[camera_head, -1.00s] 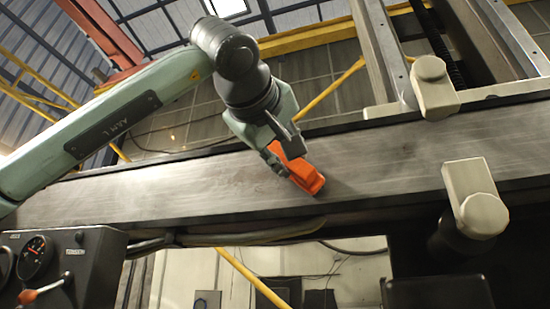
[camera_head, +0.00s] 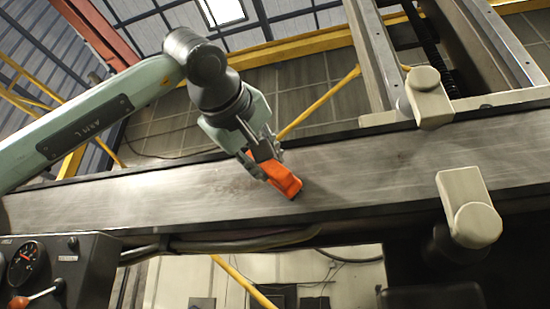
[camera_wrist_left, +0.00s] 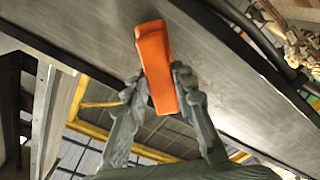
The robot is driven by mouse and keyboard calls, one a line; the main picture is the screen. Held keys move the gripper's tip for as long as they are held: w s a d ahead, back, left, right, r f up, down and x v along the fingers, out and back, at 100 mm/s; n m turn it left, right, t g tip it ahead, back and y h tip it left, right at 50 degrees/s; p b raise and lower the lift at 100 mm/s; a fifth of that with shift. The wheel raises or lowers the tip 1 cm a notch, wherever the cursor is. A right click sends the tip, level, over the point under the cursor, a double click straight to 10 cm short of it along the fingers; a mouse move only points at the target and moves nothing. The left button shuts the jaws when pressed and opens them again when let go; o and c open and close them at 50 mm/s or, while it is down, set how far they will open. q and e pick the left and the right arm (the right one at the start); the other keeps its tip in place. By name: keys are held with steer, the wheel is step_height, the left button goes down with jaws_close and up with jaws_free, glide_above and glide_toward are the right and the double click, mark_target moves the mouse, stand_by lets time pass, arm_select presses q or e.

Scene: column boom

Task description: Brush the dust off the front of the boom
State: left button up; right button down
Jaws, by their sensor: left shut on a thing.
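The boom (camera_head: 360,172) is a long grey beam crossing the head view, its front face streaked and duller in places. A brownish patch shows on the face just left of my gripper. My left gripper (camera_head: 262,153) is shut on an orange brush (camera_head: 282,178), seen over the middle of the boom's front. The brush's lower end appears at the face, but I cannot tell whether it touches. In the left wrist view the orange brush (camera_wrist_left: 157,65) stands between the two fingers (camera_wrist_left: 155,100), with the boom (camera_wrist_left: 215,55) behind it. My right gripper is not in view.
Two cream rounded blocks (camera_head: 429,97) (camera_head: 468,208) sit at the boom's right part. A dark control box (camera_head: 60,270) with a gauge and red lever stands at lower left. Cables (camera_head: 240,240) run below the boom. A metal column (camera_head: 378,55) rises behind it.

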arm_select(q)
steer(key=shift+w+a+r, duration=0.35)
steer(key=shift+w+a, duration=1.2)
steer(key=shift+a, duration=2.65)
steer(key=shift+w+a+r, duration=0.3)
steer(key=shift+w+a, duration=1.2)
steer(key=shift+a, duration=2.7)
steer(key=shift+s+d, duration=1.85)
steer(key=shift+d, duration=3.25)
steer(key=shift+s+d, duration=1.8)
steer(key=shift+d, duration=3.25)
steer(key=b+v, duration=0.1)
steer(key=v, duration=0.5)
